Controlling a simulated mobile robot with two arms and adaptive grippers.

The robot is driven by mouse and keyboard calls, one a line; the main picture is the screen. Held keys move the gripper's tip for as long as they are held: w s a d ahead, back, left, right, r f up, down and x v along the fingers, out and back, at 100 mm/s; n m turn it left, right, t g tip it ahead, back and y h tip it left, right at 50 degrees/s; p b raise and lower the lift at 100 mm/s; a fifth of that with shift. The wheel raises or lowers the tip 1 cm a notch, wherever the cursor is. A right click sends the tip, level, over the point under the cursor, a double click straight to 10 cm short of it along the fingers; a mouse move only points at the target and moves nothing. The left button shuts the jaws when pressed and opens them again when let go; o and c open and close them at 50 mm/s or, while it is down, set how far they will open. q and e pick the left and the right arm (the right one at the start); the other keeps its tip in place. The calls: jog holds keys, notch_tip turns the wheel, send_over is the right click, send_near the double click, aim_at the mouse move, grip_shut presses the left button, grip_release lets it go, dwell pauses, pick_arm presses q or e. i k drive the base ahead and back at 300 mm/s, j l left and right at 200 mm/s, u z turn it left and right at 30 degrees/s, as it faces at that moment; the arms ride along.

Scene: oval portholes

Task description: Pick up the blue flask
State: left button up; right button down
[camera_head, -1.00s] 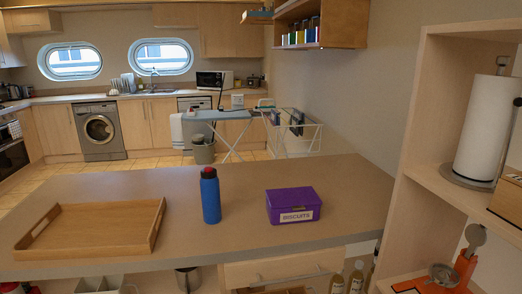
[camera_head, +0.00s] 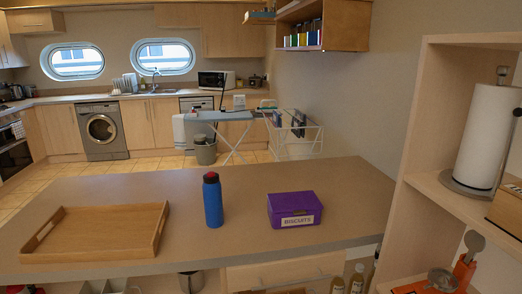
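The blue flask (camera_head: 213,202) stands upright on the counter (camera_head: 345,200), with a dark and red cap on top. It is between the wooden tray and the purple biscuit box, touching neither. Neither of my grippers shows clearly in the head view, so nothing is seen near the flask.
A wooden tray (camera_head: 97,257) lies on the counter to the left of the flask. A purple box labelled BISCUITS (camera_head: 294,209) sits to the right. A shelf unit with a paper towel roll (camera_head: 486,137) stands at the right. The counter behind the flask is clear.

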aim_at(211, 186)
jog(key=j+z, duration=0.25)
jog(key=j, duration=0.2)
jog(key=j+z, duration=0.25)
jog(key=j, duration=0.15)
jog(key=k+j+z, duration=0.25)
jog(key=j, duration=0.15)
jog(key=i+j, duration=0.05)
jog(key=i, duration=0.05)
